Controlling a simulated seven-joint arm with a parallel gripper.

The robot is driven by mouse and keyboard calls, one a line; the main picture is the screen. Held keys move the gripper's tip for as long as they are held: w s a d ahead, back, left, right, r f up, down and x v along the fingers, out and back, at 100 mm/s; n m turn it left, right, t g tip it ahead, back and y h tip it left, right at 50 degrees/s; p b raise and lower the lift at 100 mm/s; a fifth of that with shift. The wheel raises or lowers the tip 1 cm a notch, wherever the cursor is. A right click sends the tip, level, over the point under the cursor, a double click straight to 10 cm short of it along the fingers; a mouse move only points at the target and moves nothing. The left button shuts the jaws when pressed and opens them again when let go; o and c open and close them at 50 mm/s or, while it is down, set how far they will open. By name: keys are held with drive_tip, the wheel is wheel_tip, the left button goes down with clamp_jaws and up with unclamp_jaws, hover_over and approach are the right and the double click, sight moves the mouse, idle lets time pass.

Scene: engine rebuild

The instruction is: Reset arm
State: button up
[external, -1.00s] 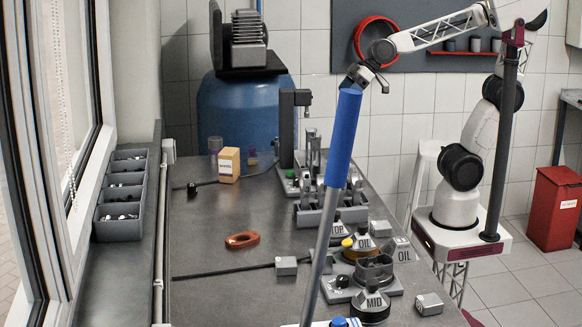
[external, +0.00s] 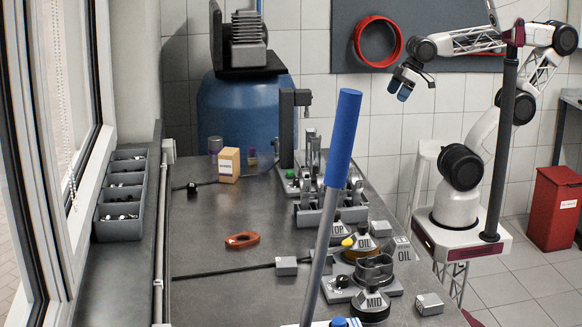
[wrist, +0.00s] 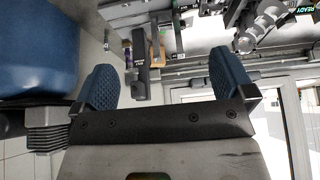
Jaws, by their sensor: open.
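My gripper (external: 399,90) hangs in the air at the upper middle of the external view, to the right of the blue handle grip (external: 343,140) on a tilted metal lever. Its fingers point downward, and a clear gap in the picture separates it from the grip. In the wrist view, my gripper (wrist: 164,85) shows two blue textured fingers spread wide apart with nothing between them. My arm is bent back above its base on the right.
A blue tank (external: 235,115) stands behind. A red ring (external: 378,42) hangs on the wall panel.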

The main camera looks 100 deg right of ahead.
wheel_tip(320, 180, down, 9)
drive_tip(key=w+g, duration=0.1)
drive_tip(key=g, duration=0.2)
drive_tip(key=shift+d+f, duration=0.2)
drive_tip(key=shift+d, duration=0.05)
